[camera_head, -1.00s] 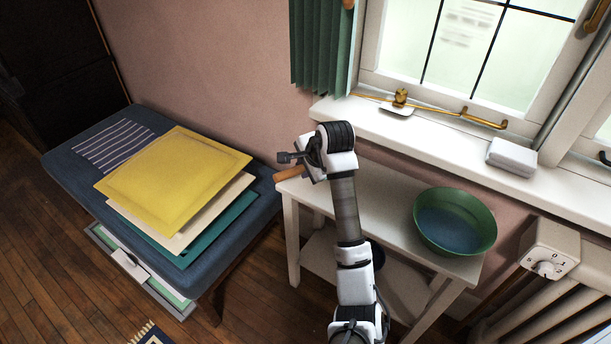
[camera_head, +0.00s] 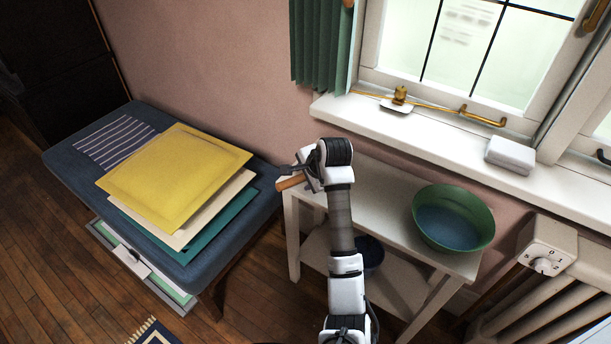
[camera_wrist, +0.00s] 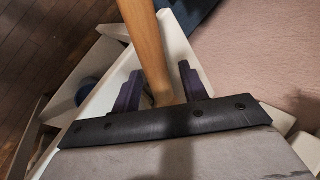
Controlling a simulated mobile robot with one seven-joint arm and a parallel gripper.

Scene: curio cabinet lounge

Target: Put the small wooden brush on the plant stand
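The small wooden brush (camera_head: 291,183) shows as an orange-brown handle at my gripper (camera_head: 306,176). My gripper is shut on it at the left end of a white two-tier stand (camera_head: 385,192), which I take for the plant stand. In the wrist view the handle (camera_wrist: 147,45) passes between the two dark fingers (camera_wrist: 160,85) and extends beyond them. The stand's white top (camera_wrist: 178,45) lies behind and below. In the head view the brush end juts left past the stand's edge. The brush's other end is hidden, and I cannot tell whether the brush touches the stand.
A green bowl (camera_head: 481,207) stands at the right of the stand's top; the middle is clear. A dark blue pot (camera_head: 372,253) is on the lower shelf. A blue bench (camera_head: 75,165) with stacked boards is left. The windowsill (camera_head: 430,148) is behind, a radiator (camera_head: 560,290) right.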

